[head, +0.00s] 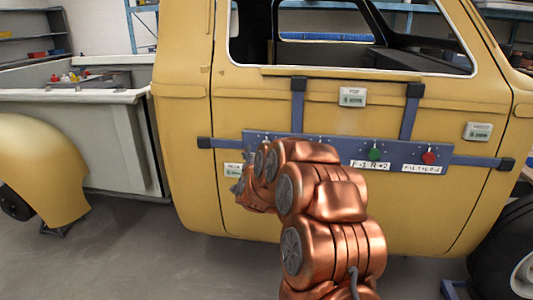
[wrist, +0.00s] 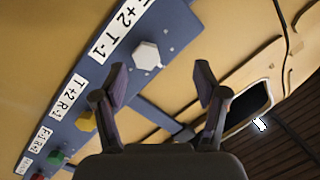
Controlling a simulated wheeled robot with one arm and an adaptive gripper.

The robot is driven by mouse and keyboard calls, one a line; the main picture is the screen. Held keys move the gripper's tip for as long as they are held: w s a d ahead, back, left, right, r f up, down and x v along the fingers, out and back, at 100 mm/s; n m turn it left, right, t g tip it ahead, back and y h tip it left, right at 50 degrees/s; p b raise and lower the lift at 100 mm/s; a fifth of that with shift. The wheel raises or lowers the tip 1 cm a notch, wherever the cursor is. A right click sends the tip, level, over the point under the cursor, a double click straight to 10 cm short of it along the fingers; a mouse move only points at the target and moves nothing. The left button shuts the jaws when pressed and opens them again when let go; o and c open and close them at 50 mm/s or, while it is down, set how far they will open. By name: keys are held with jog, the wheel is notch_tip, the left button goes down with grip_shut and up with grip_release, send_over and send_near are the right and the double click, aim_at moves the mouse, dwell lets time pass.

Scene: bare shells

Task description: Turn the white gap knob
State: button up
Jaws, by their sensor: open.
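My gripper (wrist: 161,72) is open and empty. Its two dark fingers point toward the panel, and the knob appears between and just beyond the fingertips, nearer the left one. I see no contact with the knob. In the head view my copper arm covers the left part of the panel (head: 345,150), so the white knob and most of my gripper are hidden there.
A yellow knob (wrist: 86,121), a green knob (head: 375,154) and a red knob (head: 429,158) share the panel with the white one. The panel is strapped to a yellow truck door (head: 400,205). A front wheel (head: 505,250) stands at right; grey floor (head: 130,250) lies clear at left.

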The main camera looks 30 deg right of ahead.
jog(key=shift+m+h, duration=0.6)
jog(key=shift+h, duration=0.3)
jog(key=shift+w+d+f+p, duration=0.1)
jog(key=shift+w+d+p, duration=0.05)
jog(key=shift+w+d, duration=1.05)
jog(key=shift+w+d+f+p, duration=0.1)
jog(key=shift+w+d+p, duration=0.1)
jog(key=shift+w+d, duration=0.95)
jog(key=shift+w+d+p, duration=0.15)
jog(key=shift+w+d, duration=0.5)
jog(key=shift+d, duration=1)
jog(key=c, duration=1.1)
jog(key=shift+c, duration=0.2)
